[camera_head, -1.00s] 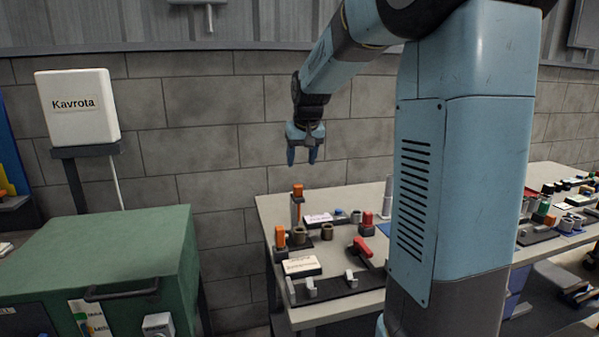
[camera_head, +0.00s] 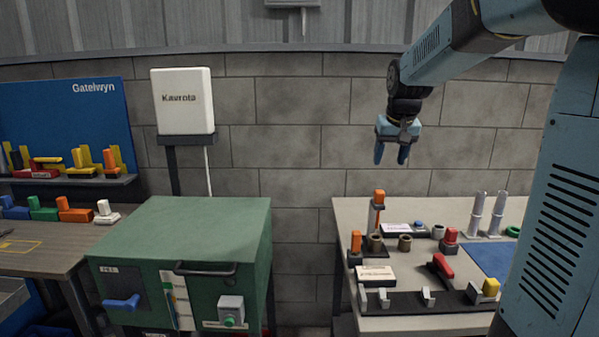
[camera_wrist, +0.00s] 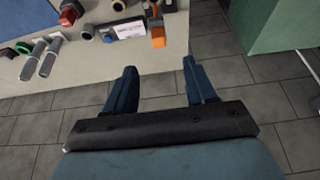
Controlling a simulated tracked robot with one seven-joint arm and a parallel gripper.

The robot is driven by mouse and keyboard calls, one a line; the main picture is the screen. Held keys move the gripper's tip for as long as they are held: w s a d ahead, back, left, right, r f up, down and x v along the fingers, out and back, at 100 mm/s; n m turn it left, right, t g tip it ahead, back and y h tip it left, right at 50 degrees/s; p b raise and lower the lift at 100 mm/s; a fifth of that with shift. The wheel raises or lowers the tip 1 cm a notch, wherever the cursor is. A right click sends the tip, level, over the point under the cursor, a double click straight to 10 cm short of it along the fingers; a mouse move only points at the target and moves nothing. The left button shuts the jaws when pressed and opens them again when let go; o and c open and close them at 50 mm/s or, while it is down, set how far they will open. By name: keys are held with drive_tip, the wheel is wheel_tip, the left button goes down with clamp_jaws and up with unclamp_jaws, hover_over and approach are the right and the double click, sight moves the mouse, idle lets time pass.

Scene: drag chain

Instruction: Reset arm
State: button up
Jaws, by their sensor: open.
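My gripper (camera_head: 392,153) hangs from my raised arm in the head view, with its fingers pointing down and apart. It is in the air in front of the grey block wall, above the back edge of the pale workbench (camera_head: 460,213). In the wrist view my gripper (camera_wrist: 160,78) shows two dark blue fingers spread wide with nothing between them. Floor tiles lie beyond the fingertips, and the bench edge is at the top of that view.
The bench carries orange-topped posts (camera_head: 378,197), a red-handled part (camera_head: 442,265), grey cylinders (camera_head: 476,212) and a dark rail (camera_head: 420,303). A green cabinet (camera_head: 190,225) stands to the left. A white Kavrota box (camera_head: 183,101) and a blue Gatelwyn board (camera_head: 60,105) are behind.

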drive_tip(key=s+a+f, duration=0.2)
drive_tip(key=s, duration=1.2)
drive_tip(key=s+a+f+t, duration=0.1)
drive_tip(key=s+a+f, duration=0.1)
drive_tip(key=s, duration=1.3)
drive_tip(key=shift+s+a+n, duration=0.15)
drive_tip(key=shift+a+n, duration=0.25)
